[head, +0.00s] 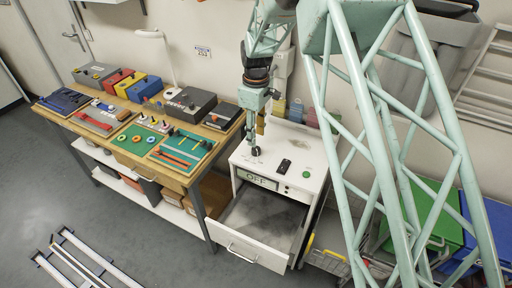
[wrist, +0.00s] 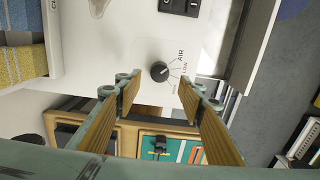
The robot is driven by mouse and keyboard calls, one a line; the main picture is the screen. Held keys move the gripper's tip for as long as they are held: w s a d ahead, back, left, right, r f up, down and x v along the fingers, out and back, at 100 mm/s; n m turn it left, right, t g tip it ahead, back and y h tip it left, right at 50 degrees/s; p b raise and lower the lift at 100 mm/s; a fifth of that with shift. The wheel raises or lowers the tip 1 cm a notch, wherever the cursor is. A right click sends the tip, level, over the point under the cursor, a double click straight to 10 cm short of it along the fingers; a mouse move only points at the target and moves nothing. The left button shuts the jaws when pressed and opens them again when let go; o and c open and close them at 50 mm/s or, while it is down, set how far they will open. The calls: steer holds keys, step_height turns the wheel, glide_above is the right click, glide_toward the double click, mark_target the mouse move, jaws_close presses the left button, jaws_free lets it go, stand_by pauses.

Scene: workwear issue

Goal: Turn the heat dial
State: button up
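The heat dial is a round black knob (wrist: 159,71) on the white top of a cabinet (head: 305,160). In the wrist view, printed marks reading AIR, LOW and smaller words fan out to its right. A small light mark shows on the knob, seemingly toward AIR. In the head view the dial (head: 255,151) sits just below my gripper (head: 257,130). My gripper (wrist: 160,90) is open, its two wood-coloured fingers spread wide and empty. The dial lies beyond the fingertips, between them in the picture. I see no contact.
A black switch (head: 284,166) lies right of the dial. A workbench (head: 170,175) with tool trays stands close on the left.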

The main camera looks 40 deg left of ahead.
mark_target(256, 148)
steer(key=shift+f, duration=3.5)
steer(key=shift+c, duration=0.7)
steer(key=c, duration=0.7)
